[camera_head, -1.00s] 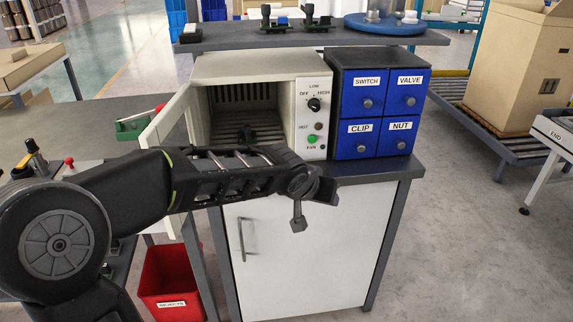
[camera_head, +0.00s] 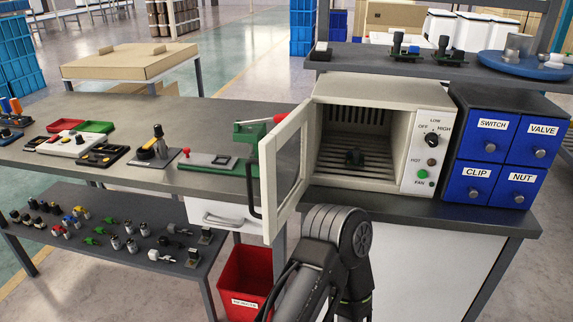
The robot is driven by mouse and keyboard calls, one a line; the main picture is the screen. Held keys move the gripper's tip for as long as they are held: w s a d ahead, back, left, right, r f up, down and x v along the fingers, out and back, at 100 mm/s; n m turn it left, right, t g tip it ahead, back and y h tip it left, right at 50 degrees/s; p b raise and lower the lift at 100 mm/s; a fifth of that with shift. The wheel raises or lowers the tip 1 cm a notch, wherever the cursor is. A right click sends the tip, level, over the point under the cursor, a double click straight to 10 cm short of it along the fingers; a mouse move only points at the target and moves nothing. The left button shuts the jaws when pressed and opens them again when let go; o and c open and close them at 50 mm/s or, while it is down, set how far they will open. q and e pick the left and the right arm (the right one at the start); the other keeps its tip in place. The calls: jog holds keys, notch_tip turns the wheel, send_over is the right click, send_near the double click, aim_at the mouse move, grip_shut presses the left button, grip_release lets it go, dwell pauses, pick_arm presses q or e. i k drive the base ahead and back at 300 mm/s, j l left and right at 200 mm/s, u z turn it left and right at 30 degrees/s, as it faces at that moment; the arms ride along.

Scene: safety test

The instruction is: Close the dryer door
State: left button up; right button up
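The dryer (camera_head: 380,91) is a cream box on the workbench, with a dial, a small red-brown light and a green button on its right panel. Its door (camera_head: 295,163) is hinged at the left of the opening and stands wide open toward me, with a window and a black handle (camera_head: 253,185) on its outer side. One of my dark arm links rises from the bottom middle, in front of the dryer and right of the door. Neither gripper is in view.
Blue labelled drawers (camera_head: 500,148) stand right of the dryer, under a shelf (camera_head: 440,69). A green tool with a red knob (camera_head: 250,131) sits close behind the door. A red bin (camera_head: 245,280) is below. A lower shelf (camera_head: 120,240) at left holds several small parts.

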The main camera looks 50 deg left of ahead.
aim_at(273, 220)
jog(key=j+u, duration=0.25)
jog(key=j, duration=2.1)
